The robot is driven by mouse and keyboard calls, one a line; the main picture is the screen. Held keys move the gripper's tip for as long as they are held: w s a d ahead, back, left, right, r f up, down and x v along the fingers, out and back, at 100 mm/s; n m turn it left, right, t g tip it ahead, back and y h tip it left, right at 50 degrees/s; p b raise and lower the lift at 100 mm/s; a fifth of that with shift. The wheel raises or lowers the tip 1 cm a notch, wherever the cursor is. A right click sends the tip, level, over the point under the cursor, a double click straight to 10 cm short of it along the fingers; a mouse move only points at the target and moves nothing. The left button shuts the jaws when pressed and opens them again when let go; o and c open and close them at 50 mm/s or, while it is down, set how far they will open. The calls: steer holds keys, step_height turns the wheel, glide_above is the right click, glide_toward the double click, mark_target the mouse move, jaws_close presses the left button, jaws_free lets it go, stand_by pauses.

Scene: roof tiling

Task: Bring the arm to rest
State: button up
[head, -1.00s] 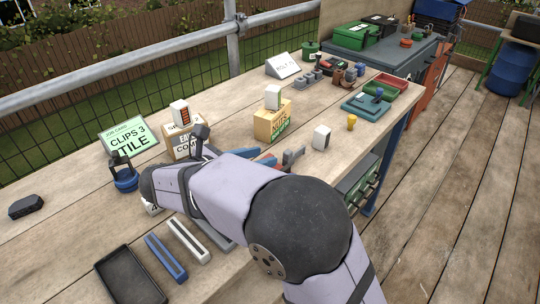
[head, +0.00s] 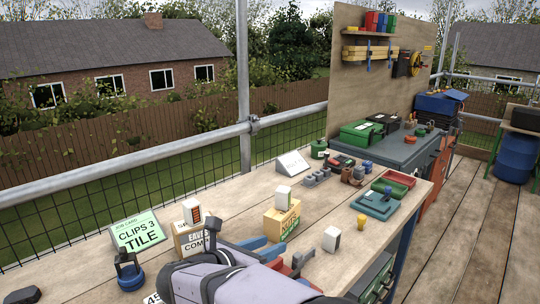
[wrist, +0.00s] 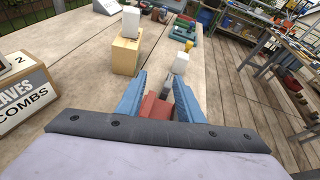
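My arm (head: 225,280) reaches in over the front of the wooden bench. In the wrist view, the two blue fingers of my gripper (wrist: 160,82) stand wide apart over the bench. A red piece (wrist: 157,108) shows between them, with a grey part beyond; I cannot tell whether the fingers touch it. In the head view, the gripper (head: 258,249) shows past my forearm, partly hidden by it. The red piece and a grey part (head: 303,259) show beside it. A white block (head: 331,239) stands just beyond the fingers.
A green job card (head: 138,232) reads "CLIPS 3 TILE". A blue-based holder (head: 130,277) stands left of my arm. Boxes (head: 282,221) topped with white blocks stand behind the gripper. Green and red trays (head: 374,205) lie farther right. A railing (head: 130,150) runs along the back.

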steer(key=w+d+r+n+t+y+p, duration=0.35)
steer(key=w+r+n+y, duration=0.2)
steer(key=n, duration=0.65)
steer(key=s+f+n+g+y+p, duration=0.1)
steer(key=s+n, duration=0.1)
steer(key=n, duration=0.1)
steer(key=s+d+f+n+g+y+p, duration=0.1)
steer(key=s+n+y, duration=0.1)
steer(key=n, duration=0.1)
steer(key=s+d+f+n+g+y+p, duration=0.1)
steer(key=s+n, duration=0.1)
steer(key=n, duration=0.2)
steer(key=shift+s+d+f+g+y+p, duration=0.15)
steer(key=shift+f+g+y+p, duration=0.1)
steer(key=shift+f+g+p, duration=0.15)
steer(key=s+d+f+n+g+h+b, duration=0.1)
steer(key=s+d+f+n+g+b, duration=0.25)
steer(key=s+f+n, duration=0.4)
steer(key=s+d+f+n+g+b, duration=0.35)
steer(key=s+f+n, duration=0.25)
steer(key=s+f, duration=0.25)
steer(key=s+d+f+n+g+h+b, duration=0.1)
steer(key=s+d+f+n+g+b, duration=0.25)
steer(key=s+f+n, duration=0.45)
step_height(320, 180, up, 21)
steer(key=m+p, duration=0.1)
steer(key=p, duration=2)
steer(key=shift+s+a, duration=0.2)
steer(key=shift+a, duration=0.05)
steer(key=shift+m, duration=0.25)
